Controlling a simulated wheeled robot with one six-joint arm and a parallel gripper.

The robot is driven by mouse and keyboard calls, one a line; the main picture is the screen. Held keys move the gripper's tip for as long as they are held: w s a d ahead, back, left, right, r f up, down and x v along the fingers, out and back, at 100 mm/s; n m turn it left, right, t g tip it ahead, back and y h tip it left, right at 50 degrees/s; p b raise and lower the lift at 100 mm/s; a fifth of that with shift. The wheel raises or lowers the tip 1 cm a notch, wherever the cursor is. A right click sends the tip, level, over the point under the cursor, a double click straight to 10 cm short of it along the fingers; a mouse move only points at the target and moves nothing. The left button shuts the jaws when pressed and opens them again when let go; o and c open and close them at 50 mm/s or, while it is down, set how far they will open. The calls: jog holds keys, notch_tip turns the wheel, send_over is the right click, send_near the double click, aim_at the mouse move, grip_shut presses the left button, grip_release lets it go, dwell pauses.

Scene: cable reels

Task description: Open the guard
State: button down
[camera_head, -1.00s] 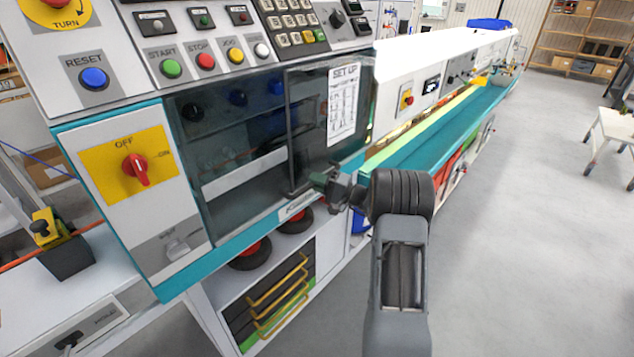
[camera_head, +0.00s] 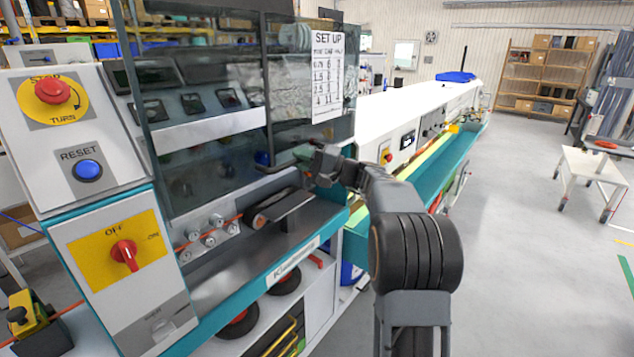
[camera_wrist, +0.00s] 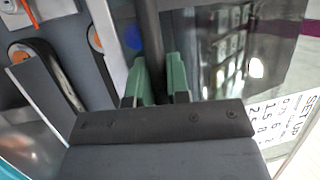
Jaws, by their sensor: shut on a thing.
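The guard (camera_head: 212,75) is a dark see-through panel on the front of the machine, with a "SET UP" sheet (camera_head: 328,75) on its right part. It stands raised, and the space below it is uncovered. My gripper (camera_head: 290,160) is at the guard's lower edge, by the dark handle bar. In the wrist view, the green fingers of my gripper (camera_wrist: 159,82) are shut on the dark handle bar (camera_wrist: 150,40) between them. The lower end of the handle is hidden behind the gripper.
Under the guard are rollers (camera_head: 208,230) with an orange cable and a belt unit (camera_head: 285,205). A control panel with a red switch (camera_head: 124,252) is at the left. A long teal trough (camera_head: 455,140) runs to the back right.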

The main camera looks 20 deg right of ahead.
jog(key=p, duration=0.3)
send_near(282, 119)
jog(key=x, duration=0.5)
jog(key=shift+a+r, duration=0.1)
jog(key=shift+a, duration=0.1)
jog(key=c, duration=1.1)
grip_release()
jog(key=shift+d, duration=0.15)
jog(key=b+v, duration=0.3)
jog(key=v, duration=1)
jog(key=shift+s+d, duration=0.25)
jog(key=shift+w, duration=0.1)
